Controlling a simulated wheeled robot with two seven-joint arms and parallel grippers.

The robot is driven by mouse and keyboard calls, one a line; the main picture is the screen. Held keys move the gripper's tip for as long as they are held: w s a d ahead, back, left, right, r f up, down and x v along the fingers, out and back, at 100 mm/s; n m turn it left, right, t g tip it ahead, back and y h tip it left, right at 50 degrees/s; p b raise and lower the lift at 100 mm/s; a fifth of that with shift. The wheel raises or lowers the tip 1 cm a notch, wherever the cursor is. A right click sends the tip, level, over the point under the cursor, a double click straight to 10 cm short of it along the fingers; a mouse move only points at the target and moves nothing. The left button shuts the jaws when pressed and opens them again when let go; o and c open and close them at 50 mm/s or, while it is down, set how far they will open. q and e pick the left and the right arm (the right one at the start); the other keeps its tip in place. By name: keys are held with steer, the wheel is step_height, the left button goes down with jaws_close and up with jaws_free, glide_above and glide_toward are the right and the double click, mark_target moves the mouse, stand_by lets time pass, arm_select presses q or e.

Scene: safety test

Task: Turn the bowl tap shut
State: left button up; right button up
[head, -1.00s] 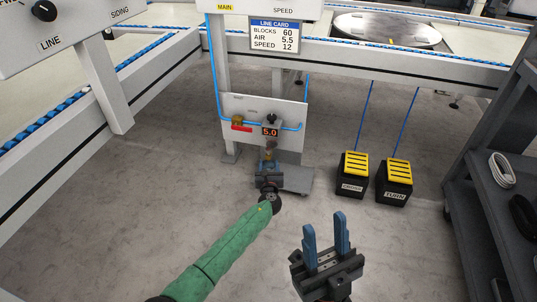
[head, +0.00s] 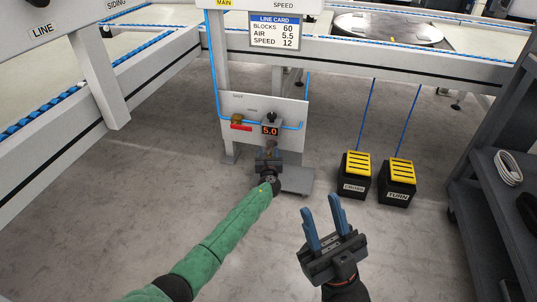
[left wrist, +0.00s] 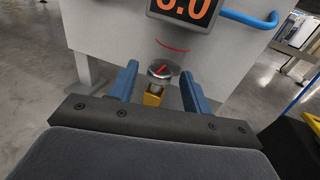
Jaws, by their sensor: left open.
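What looks like the bowl tap (left wrist: 154,96) is a small yellow piece below a round silver part (left wrist: 160,70) with a red mark, in the left wrist view under the number display. My left gripper (left wrist: 159,74) is open, its blue fingers either side of the silver part in that picture. I cannot tell whether they touch it. In the head view my left gripper (head: 268,154) is in front of the panel below the display and hides most of the tap. My right gripper (head: 322,212) is open and empty, pointing up over bare floor.
The white panel (head: 290,109) carries a 5.0 display (head: 270,131), a brass fitting with a red bar (head: 241,128) and blue hose. Two yellow-topped black pedals (head: 354,174) stand right on the floor. A dark shelf cart (head: 497,199) is at far right.

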arm_select(q)
steer(key=shift+c, duration=0.4)
steer(key=c, duration=0.9)
steer(key=shift+o, duration=0.2)
